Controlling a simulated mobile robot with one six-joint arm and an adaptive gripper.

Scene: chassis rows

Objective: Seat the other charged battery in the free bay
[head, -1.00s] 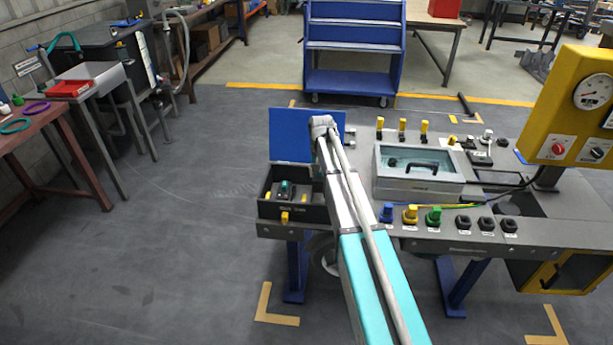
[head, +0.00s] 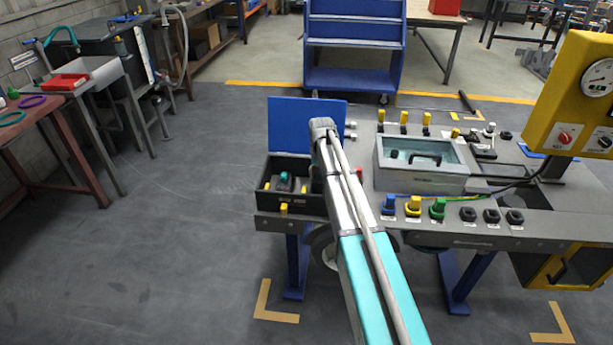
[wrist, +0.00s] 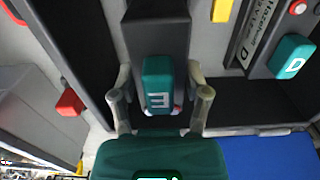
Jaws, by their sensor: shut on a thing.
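The battery lettered E, a teal-capped block on a dark body (wrist: 157,85), sits between the two pale fingers of my gripper (wrist: 160,108) in the wrist view. My gripper is shut on it. A second teal-capped battery lettered D (wrist: 292,57) lies to the right, beside a grey label plate. In the head view, a black box (head: 291,209) with a raised blue lid (head: 290,122) holds a teal-topped item (head: 284,181). My arm hides the gripper and the box's right part there. I cannot tell which bay is free.
A grey bench carries a glass-lidded case (head: 420,182), blue, yellow and green connectors, and several black sockets right of my arm. A yellow gauge panel (head: 575,100) stands at the right. A red part (wrist: 70,102) is left of my gripper. Floor left of the bench is clear.

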